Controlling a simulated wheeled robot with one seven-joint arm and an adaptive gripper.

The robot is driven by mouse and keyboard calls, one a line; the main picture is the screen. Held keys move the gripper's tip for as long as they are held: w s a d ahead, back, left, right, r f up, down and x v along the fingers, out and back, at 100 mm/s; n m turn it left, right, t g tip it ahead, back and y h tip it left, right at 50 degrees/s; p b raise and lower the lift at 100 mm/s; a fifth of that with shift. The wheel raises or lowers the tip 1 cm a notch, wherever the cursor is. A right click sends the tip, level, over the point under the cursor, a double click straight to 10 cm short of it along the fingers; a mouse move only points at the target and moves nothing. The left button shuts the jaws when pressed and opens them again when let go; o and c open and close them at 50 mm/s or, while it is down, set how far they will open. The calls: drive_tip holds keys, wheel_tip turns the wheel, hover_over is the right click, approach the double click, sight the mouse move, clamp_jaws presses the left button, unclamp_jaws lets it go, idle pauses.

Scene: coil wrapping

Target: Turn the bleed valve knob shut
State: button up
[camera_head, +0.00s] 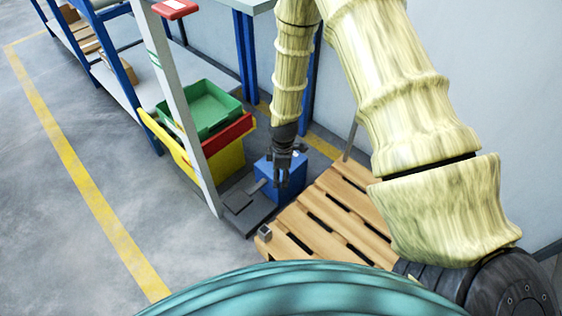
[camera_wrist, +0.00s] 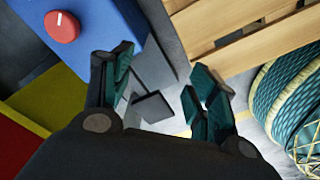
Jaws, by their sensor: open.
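A red round knob (camera_wrist: 62,27) with a white pointer mark sits on a blue box (camera_wrist: 103,27) at the upper left of the wrist view. I take this knob for the bleed valve knob. The blue box (camera_head: 290,178) stands low beside the pallet in the head view, where my gripper hides part of it and no knob can be made out. My gripper (camera_head: 281,183) points down in front of the box. In the wrist view my gripper (camera_wrist: 165,72) is open and empty, with the knob outside its fingers, to the left.
A wooden pallet (camera_head: 335,207) lies right of the box. Yellow (camera_head: 228,160) and green (camera_head: 208,106) bins and a pale post (camera_head: 178,100) stand to the left. Open floor (camera_head: 60,190) lies left.

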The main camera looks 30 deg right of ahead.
drive_tip(key=w+d+r+n+b, duration=0.3)
drive_tip(key=w, duration=0.3)
drive_tip(key=w+d+r+n+b, duration=0.2)
drive_tip(key=w+d+n+b, duration=0.15)
drive_tip(key=w, duration=0.25)
drive_tip(key=shift+h, duration=0.3)
wheel_tip(320, 180, down, 11)
drive_tip(key=b, duration=0.4)
drive_tip(key=shift+r+b, duration=0.15)
drive_tip(key=shift+b, duration=0.15)
drive_tip(key=c, duration=1)
